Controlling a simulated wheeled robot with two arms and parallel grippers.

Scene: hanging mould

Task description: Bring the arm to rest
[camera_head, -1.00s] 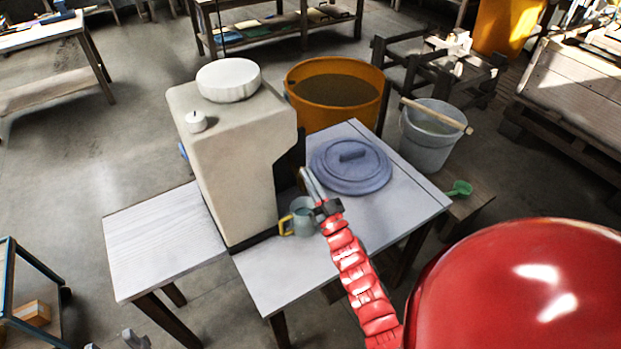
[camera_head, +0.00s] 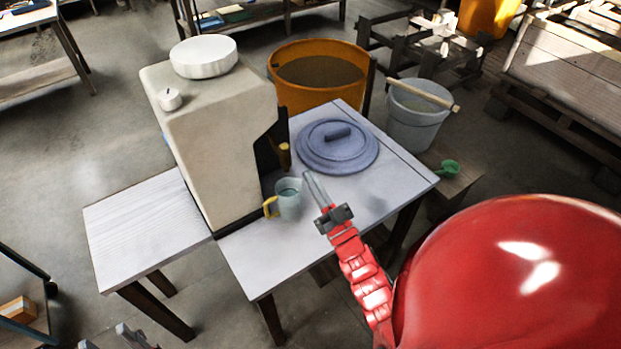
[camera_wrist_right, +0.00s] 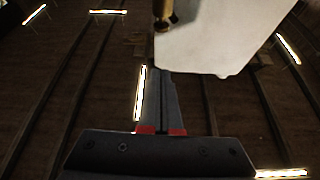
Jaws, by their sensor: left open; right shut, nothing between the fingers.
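My right gripper (camera_head: 311,181) is shut and empty. It is in front of the cream machine (camera_head: 195,130), to the right of a brass tap (camera_head: 285,157), apart from it in the picture. The right wrist view looks up: the shut fingers (camera_wrist_right: 165,95) point toward the pale machine body (camera_wrist_right: 215,45) and the brass tap (camera_wrist_right: 164,14). A pale blue mug (camera_head: 289,203) with a yellow handle stands on the table under the tap. My left gripper (camera_head: 112,340) shows only partly at the bottom left edge, its fingers spread apart.
The grey table (camera_head: 260,262) also carries a round blue-grey lid (camera_head: 350,158). An orange tub (camera_head: 290,98) stands behind it. A grey bucket (camera_head: 415,128) with a stick across it and a green scoop (camera_head: 449,168) are to the right.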

